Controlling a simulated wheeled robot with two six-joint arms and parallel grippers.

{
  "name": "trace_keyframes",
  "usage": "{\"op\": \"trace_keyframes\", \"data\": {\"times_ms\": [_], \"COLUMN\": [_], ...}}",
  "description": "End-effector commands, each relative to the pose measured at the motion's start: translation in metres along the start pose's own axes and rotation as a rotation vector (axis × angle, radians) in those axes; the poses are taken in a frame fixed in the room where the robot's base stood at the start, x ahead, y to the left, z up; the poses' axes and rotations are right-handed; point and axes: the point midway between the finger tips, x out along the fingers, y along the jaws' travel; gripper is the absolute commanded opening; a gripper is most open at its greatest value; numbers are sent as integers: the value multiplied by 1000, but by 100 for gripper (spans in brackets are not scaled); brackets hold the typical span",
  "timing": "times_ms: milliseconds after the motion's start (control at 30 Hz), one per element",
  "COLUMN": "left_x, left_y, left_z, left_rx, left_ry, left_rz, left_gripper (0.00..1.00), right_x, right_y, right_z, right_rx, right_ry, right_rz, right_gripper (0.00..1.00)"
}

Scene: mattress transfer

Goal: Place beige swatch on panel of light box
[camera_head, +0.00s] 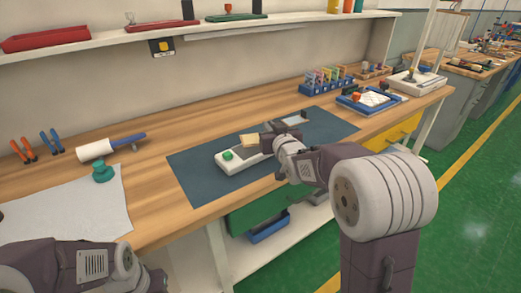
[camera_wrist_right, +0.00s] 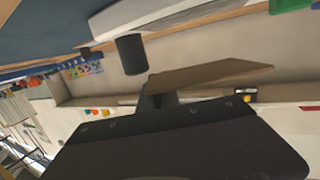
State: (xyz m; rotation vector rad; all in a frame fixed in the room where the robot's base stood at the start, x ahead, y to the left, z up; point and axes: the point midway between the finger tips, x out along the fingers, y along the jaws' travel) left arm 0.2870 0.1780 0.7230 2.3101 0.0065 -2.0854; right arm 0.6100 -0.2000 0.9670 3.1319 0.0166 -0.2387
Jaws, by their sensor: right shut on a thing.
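The light box (camera_head: 229,162) is a white, low box with a green knob, lying on a dark blue mat. The beige swatch (camera_head: 249,140) is a small tan plate above the light box's far side. In the right wrist view the swatch (camera_wrist_right: 212,74) is a thin brown plate seen nearly edge-on. My right gripper (camera_head: 266,138) is shut on the swatch, just right of it. A gap between swatch and light box cannot be judged. My left gripper (camera_head: 154,279) is at the bottom edge; its fingers cannot be made out.
The blue mat (camera_head: 195,182) lies on a wooden bench (camera_head: 150,195). A white roller (camera_head: 96,150), a green-knobbed weight (camera_head: 103,172) and a pale sheet (camera_head: 70,215) are on the left. A blue rack (camera_head: 327,87) and blue tray (camera_head: 352,106) stand at the back right.

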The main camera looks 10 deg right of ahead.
Motion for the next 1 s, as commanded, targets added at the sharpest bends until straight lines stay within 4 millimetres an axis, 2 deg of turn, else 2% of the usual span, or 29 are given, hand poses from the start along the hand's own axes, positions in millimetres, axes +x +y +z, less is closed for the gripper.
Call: {"op": "trace_keyframes", "data": {"times_ms": [33, 133, 367, 500, 600, 800, 967, 1000], "left_x": [3, 4, 6, 16, 20, 18, 24, 24], "left_y": [0, 0, 0, 0, 0, 0, 0, 0], "left_z": [0, 0, 0, 2, 2, 2, 2, 2], "left_rx": [0, 0, 0, 0, 0, 0, 0, 0], "left_ry": [0, 0, 0, 0, 0, 0, 0, 0], "left_rz": [0, 0, 0, 0, 0, 0, 0, 0], "left_gripper": [36, 36, 36, 36, 36, 36, 36, 36], "right_x": [2, 4, 5, 8, 10, 10, 11, 11], "right_y": [-10, -21, -24, -24, -24, -24, -24, -24], "right_z": [7, 12, 18, 43, 56, 53, 58, 58], "right_rx": [1, 0, 0, 0, 0, 0, 1, 1], "right_ry": [-1, -1, -1, -5, -2, 1, 1, 0], "right_rz": [-4, -3, 2, 2, 2, 2, 2, 2], "right_gripper": [0, 0, 0, 0, 0, 0, 0, 9]}}
